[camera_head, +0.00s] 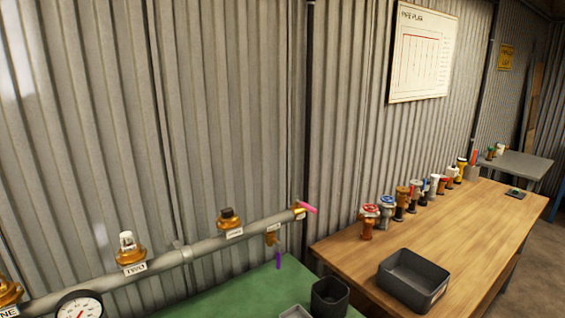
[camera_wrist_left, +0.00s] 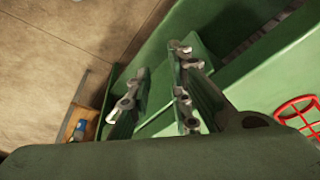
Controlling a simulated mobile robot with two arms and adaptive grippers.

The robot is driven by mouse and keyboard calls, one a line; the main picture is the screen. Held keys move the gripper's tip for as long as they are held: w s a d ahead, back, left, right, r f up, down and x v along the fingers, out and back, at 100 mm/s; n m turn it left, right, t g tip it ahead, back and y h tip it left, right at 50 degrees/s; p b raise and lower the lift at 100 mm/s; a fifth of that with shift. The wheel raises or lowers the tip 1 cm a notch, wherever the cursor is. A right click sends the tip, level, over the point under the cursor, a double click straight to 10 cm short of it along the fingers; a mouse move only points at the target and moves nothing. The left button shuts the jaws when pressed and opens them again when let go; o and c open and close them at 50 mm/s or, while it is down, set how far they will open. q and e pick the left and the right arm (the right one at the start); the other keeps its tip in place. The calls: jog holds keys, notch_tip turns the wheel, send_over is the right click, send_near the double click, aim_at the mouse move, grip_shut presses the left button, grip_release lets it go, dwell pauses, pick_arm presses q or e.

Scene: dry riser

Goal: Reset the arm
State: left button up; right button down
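My left gripper (camera_wrist_left: 158,82) shows only in the left wrist view. Its two grey fingers stand apart with nothing between them, so it is open and empty. Green surfaces lie behind and beside the fingers. Neither of my arms shows in the head view. My right gripper is in no view.
A grey pipe (camera_head: 200,252) with brass fittings and a pressure gauge (camera_head: 80,305) runs along the corrugated wall above a green surface (camera_head: 225,298). A wooden table (camera_head: 460,235) at right bears several valves and a dark bin (camera_head: 413,280). A black cup (camera_head: 329,297) stands nearer. A red grid-like part (camera_wrist_left: 300,117) shows in the wrist view.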

pick_arm(q)
jog(key=s+f+g, duration=0.1)
jog(key=s+f, duration=0.1)
jog(key=f, duration=0.9)
jog(key=s+f, duration=0.2)
jog(key=f, duration=1)
jog(key=s+a+f+g, duration=0.1)
jog(key=s+a+f, duration=0.2)
jog(key=s+f, duration=1)
jog(key=s, duration=0.3)
jog(key=shift+f, duration=0.15)
jog(key=shift+s+a, duration=0.1)
